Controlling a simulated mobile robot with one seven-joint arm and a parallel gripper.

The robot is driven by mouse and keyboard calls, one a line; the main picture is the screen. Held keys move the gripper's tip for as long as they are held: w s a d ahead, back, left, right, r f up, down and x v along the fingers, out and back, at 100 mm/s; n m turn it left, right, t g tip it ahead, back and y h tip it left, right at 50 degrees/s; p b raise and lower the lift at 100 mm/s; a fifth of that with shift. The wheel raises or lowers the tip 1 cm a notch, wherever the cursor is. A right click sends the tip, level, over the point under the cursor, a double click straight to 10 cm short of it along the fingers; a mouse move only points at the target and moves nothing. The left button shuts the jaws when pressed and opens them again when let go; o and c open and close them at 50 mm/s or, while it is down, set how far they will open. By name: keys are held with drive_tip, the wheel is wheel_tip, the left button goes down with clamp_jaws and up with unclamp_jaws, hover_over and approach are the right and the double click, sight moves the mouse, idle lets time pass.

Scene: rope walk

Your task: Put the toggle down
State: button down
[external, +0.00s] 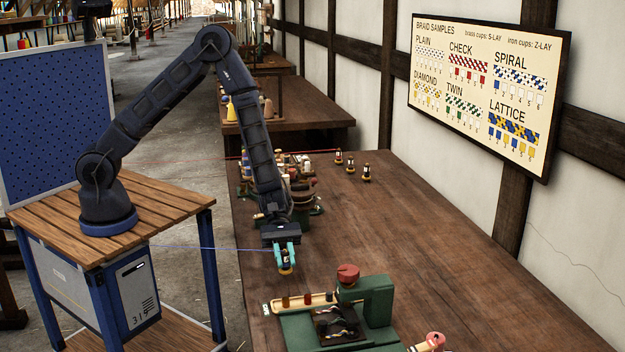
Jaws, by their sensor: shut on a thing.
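My gripper (286,258) has teal fingers and points down over the left part of the long brown table (430,235). It is shut on a small dark and yellowish piece, which I take to be the toggle (286,268). A thin blue line (205,247) runs from the left to the gripper; whether it is tied to the toggle is too small to tell. The toggle's upper part is hidden between the fingers. I cannot tell whether its lower end touches the table.
A green machine (378,300) with a red knob stands in front of the gripper. Small bobbin-like pieces (366,173) stand farther back, and a cluttered group lies behind my arm. A red line (190,159) crosses toward that group. The table's right middle is clear.

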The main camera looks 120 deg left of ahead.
drive_tip(key=shift+f, duration=1.05)
drive_tip(key=shift+f, duration=0.15)
drive_tip(key=c, duration=1.3)
unclamp_jaws()
drive_tip(key=shift+o, duration=0.2)
